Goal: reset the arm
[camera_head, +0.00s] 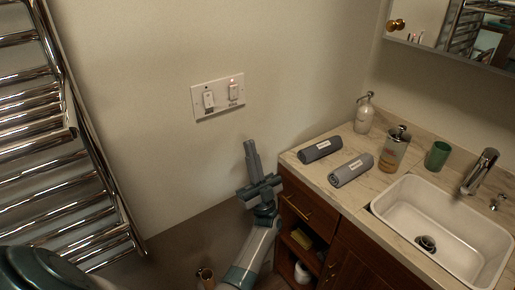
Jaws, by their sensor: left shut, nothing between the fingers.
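My left gripper (250,146) points upward in front of the bare wall, to the left of the wood vanity cabinet. Its two fingers are together with nothing between them. My left arm (255,248) reaches up to it from the bottom of the head view. The fingertips are below the wall switch plate. My right gripper does not show.
A chrome towel rail (70,135) covers the left wall. The vanity counter (328,181) on the right holds two rolled towels (321,150), two dispensers (396,150), a green cup (437,155) and a sink (440,225). A switch plate (218,96) is on the wall.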

